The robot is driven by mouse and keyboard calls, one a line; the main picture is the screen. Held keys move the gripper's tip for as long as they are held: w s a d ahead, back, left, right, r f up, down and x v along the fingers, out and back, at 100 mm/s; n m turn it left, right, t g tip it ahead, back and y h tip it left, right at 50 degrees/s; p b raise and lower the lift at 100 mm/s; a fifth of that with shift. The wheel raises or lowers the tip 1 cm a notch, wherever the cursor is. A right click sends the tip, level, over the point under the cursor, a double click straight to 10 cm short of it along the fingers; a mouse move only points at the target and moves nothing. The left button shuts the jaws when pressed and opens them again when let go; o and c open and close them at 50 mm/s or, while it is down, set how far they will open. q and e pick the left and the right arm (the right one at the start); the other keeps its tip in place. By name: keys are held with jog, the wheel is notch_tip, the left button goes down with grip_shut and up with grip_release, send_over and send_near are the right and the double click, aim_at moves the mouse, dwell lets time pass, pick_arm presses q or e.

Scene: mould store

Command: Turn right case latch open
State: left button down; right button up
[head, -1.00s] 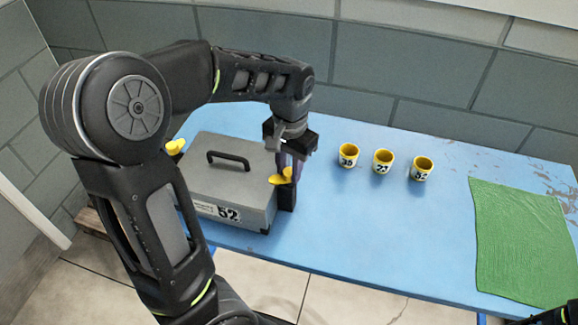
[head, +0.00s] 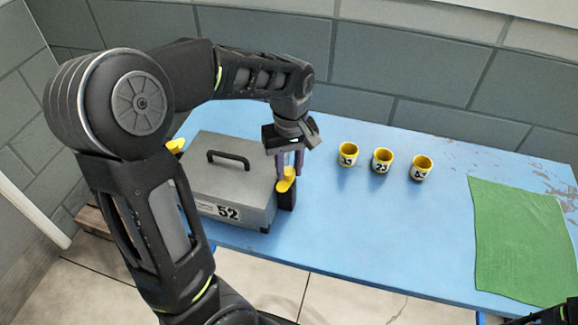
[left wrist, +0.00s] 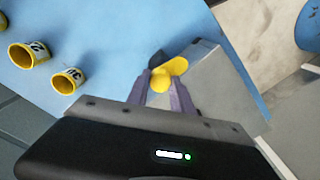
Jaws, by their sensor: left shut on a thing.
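The grey case (head: 232,180) with a black handle and a "52" label stands on the left part of the blue table. Its yellow right latch (head: 286,184) sits on a black mount at the case's right side. My left gripper (head: 290,165) points down from above with its purple fingers shut on the latch. In the left wrist view the yellow latch (left wrist: 174,70) lies between the fingertips (left wrist: 165,88), which hide part of it. A yellow left latch (head: 175,146) shows at the case's far left side, partly hidden by my arm.
Three yellow numbered cups (head: 382,160) stand in a row right of the case. A green cloth (head: 520,240) lies on the right of the blue table (head: 400,230). A block wall rises behind. The table between case and cloth is clear at the front.

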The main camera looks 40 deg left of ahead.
aim_at(290, 171)
pick_arm(q)
jog(key=shift+n, duration=1.1)
jog(key=c, duration=1.1)
grip_release()
jog(key=shift+r+b, duration=0.3)
jog(key=shift+r, duration=3.6)
